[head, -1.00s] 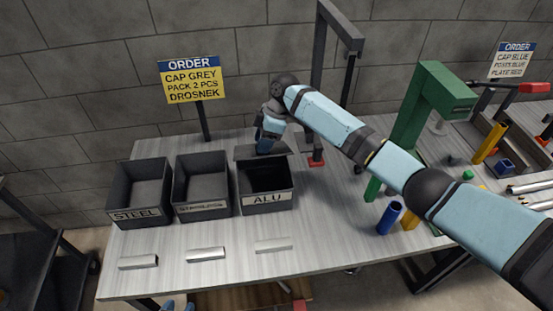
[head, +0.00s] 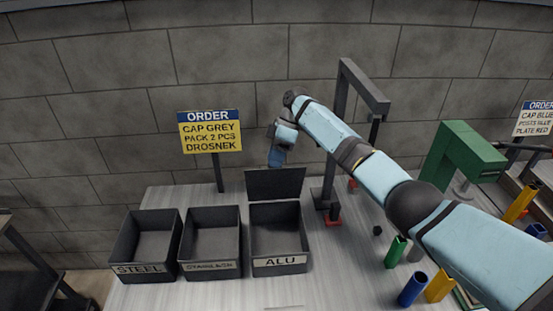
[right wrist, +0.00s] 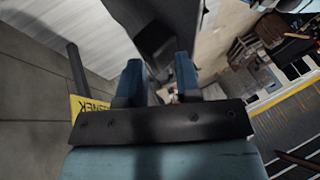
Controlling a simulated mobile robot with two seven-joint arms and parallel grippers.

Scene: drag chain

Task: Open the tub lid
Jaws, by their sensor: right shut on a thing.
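The ALU tub (head: 280,264) is a dark grey open box at the right end of a row of three. Its dark lid (head: 275,184) stands roughly upright at the tub's back edge, and the empty inside shows. My right gripper (head: 277,163) is at the top edge of the lid, shut on it. In the right wrist view, the blue fingers (right wrist: 159,75) point at the dark lid (right wrist: 150,22); the exact contact is hard to make out. My left gripper is not in view.
The STEEL tub (head: 140,268) and a second open tub (head: 209,265) stand to the left. An order sign (head: 210,131) rises behind them. A dark frame (head: 345,95), a green press (head: 450,150) and coloured tubes (head: 412,288) stand to the right.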

